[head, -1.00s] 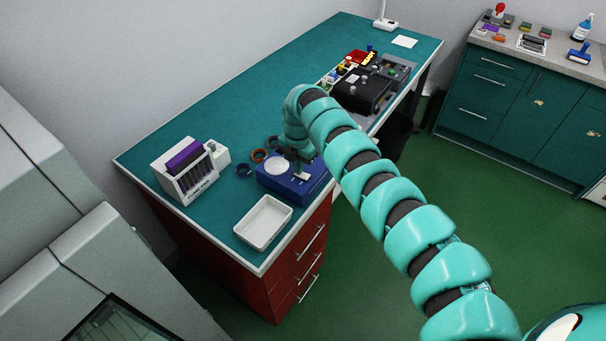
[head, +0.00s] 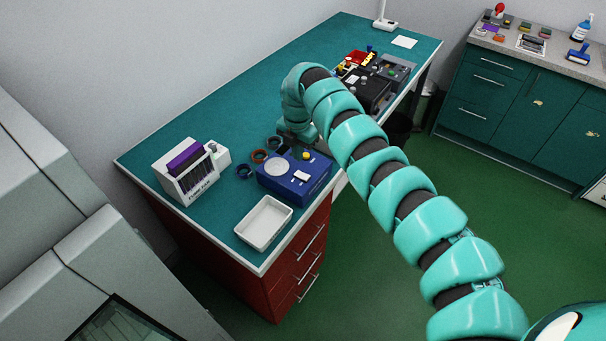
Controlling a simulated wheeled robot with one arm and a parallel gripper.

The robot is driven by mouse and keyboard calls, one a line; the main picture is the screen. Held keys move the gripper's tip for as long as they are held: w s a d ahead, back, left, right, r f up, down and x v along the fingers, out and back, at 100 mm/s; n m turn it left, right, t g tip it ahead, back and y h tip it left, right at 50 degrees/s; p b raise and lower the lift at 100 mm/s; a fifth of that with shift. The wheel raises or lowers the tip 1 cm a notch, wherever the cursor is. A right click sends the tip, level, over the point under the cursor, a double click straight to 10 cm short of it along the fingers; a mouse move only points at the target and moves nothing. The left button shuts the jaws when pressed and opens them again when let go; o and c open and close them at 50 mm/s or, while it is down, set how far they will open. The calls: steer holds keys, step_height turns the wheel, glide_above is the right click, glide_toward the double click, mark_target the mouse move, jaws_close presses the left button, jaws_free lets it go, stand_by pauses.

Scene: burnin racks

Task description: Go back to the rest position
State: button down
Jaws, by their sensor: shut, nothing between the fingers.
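My turquoise arm reaches from the lower right across to the bench. My gripper (head: 297,138) hangs at its end, small and partly hidden by the arm. It is shut and empty, just above and behind the blue box (head: 310,188). The blue box has a round pale plate, a yellow knob (head: 306,156) and a small white label on top. Whether the fingertips touch anything is too small to tell.
On the bench (head: 205,122) stand a white rack with purple and dark slots (head: 187,180), a white tray (head: 263,222), several dark and reddish rings (head: 259,156), and black equipment (head: 372,92). A teal cabinet (head: 510,105) stands at right. Green floor (head: 480,180) is clear.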

steer(key=shift+r, duration=0.4)
